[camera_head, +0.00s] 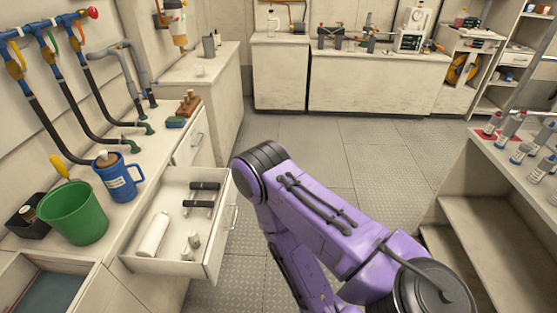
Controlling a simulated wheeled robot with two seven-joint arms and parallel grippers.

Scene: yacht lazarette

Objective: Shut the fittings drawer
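An open white drawer (222,243) sticks out of the left counter, with a grey bar handle on its front. In it lie a white cylinder (153,235), two dark-handled items (205,187) and small pale fittings (192,243). I take it to be the fittings drawer; no label can be read. A purple arm of mine comes in from the lower right, bends to the right of the drawer front and runs down out of the picture. It looks apart from the drawer. Neither of my grippers is in view.
A green bucket (73,213), a blue jug (117,178) and hoses (58,118) stand on the left counter. A box-like opening (58,262) lies at the lower left. A bench (500,152) with bottles is at right. The floor (330,150) beyond is clear.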

